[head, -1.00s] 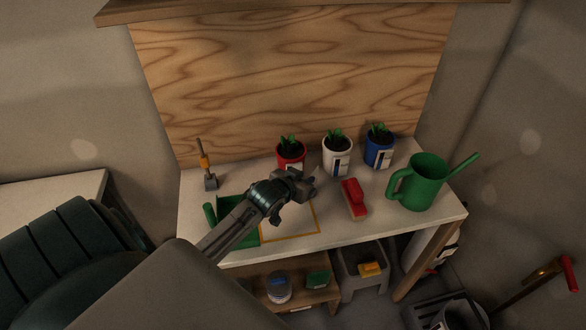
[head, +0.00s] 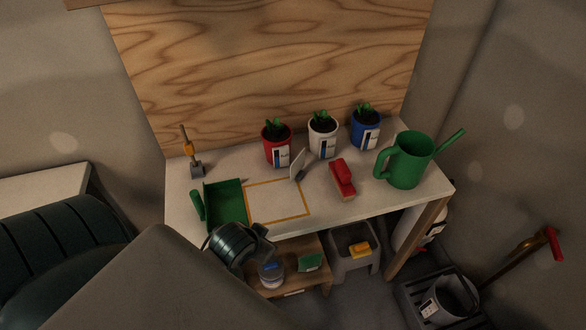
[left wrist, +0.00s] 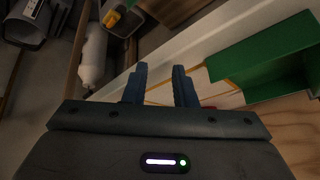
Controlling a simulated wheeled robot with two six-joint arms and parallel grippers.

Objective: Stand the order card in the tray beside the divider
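My left gripper (left wrist: 159,74) is open in the left wrist view, its two dark fingers apart with nothing between them. In the head view my left wrist (head: 236,243) is at the front edge of the bench (head: 345,211), and the fingertips are hard to make out. A pale flat piece (head: 297,160) with a dark lower end leans upright on the bench, by the pots; I cannot tell whether it is the order card. No tray with a divider can be made out. My right gripper is not in view.
Red (head: 276,146), white (head: 322,138) and blue (head: 366,130) pots stand behind. A red brush (head: 342,179) and green watering can (head: 409,161) are right. The outlined area is bare.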

